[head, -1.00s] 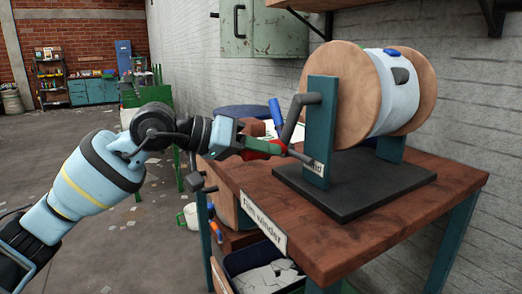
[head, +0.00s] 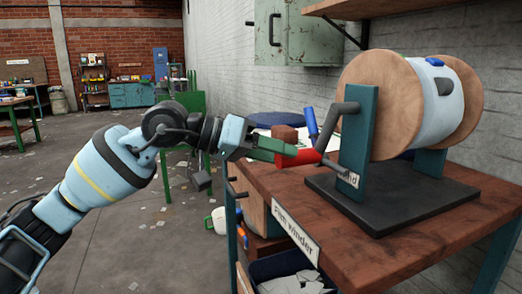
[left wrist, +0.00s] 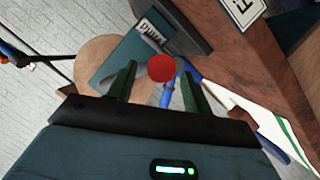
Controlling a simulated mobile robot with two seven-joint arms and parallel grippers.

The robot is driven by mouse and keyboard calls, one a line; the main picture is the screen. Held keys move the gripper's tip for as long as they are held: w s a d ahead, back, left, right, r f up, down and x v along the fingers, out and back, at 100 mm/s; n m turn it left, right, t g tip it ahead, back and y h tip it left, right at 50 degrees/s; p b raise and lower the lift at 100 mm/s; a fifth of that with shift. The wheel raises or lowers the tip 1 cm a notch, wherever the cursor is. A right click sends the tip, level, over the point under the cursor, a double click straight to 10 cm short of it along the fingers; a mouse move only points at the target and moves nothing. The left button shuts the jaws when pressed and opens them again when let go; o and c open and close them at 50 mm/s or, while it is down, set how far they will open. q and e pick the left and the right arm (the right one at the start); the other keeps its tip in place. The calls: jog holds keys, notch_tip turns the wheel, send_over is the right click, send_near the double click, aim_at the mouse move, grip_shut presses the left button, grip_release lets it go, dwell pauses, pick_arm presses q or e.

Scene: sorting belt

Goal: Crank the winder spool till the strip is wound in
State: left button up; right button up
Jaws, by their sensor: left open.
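The winder spool (head: 380,105) has round wooden flanges and pale blue strip (head: 424,105) wound on its core. A red handle (head: 308,157) on a grey rod sticks out below, towards my left gripper (head: 288,152). My left gripper is open at the red handle's near end. In the left wrist view, the handle's round red end (left wrist: 161,68) shows between the open fingers. Contact cannot be told. The blue handle (left wrist: 190,88) lies just beyond. My right gripper is not in view.
The winder stands on a black base (head: 395,200) on a brown bench (head: 400,250) labelled film winder. A bin of pale scraps (head: 285,268) is below. A green cabinet (head: 295,32) and shelf are on the wall behind. Floor on the left is open.

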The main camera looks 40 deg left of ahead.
pick_arm(q)
jog(key=shift+b+v, duration=0.6)
jog(key=shift+v, duration=1.15)
